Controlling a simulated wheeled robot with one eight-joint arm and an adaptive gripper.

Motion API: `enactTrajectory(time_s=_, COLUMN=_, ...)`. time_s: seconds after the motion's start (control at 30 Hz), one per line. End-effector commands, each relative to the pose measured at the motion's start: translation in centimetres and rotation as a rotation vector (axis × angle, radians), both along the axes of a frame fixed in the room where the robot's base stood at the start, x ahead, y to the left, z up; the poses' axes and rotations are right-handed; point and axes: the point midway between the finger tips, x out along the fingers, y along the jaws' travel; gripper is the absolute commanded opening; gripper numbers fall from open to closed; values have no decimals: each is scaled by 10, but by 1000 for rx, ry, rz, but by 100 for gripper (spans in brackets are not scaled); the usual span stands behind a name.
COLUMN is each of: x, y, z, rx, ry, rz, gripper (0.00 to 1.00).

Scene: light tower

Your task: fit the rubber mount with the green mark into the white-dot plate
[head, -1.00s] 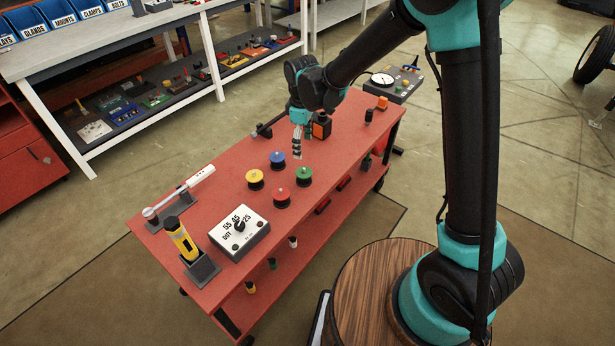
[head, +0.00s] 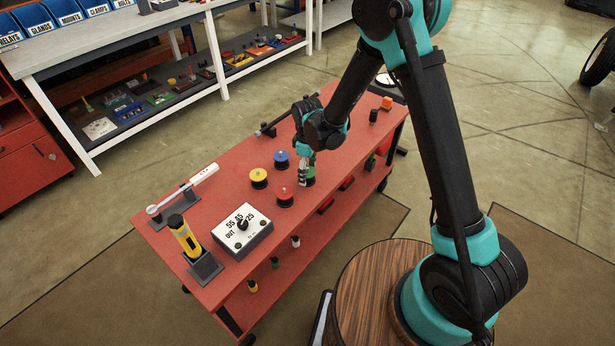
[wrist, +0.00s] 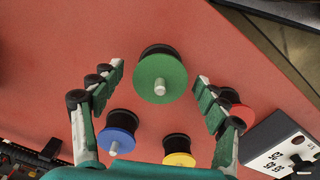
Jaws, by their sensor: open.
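The rubber mount with the green mark (head: 311,174) stands on the red table top, partly hidden by my gripper (head: 303,174) in the head view. In the wrist view, its round green top (wrist: 160,80) with a pale stud faces the camera above a black body. My gripper (wrist: 158,76) is open, with one finger on each side of the green mount and a gap to each. The gripper looks empty. I cannot make out a white-dot plate in either view.
Close by stand the blue mount (head: 281,158), the yellow mount (head: 258,178) and the red mount (head: 285,196). A white dial box (head: 242,229), a yellow-black tool in a holder (head: 184,236) and a wrench-like tool (head: 183,189) occupy the left end.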

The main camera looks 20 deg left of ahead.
Motion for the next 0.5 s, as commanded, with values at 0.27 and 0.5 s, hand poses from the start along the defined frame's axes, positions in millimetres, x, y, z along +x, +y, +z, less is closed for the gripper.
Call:
enactTrajectory(time_s=0.27, x=0, y=0, z=-3, rx=0, ry=0, rz=0, gripper=74)
enactTrajectory(time_s=0.5, x=0, y=0, z=-3, rx=0, ry=0, rz=0, gripper=46)
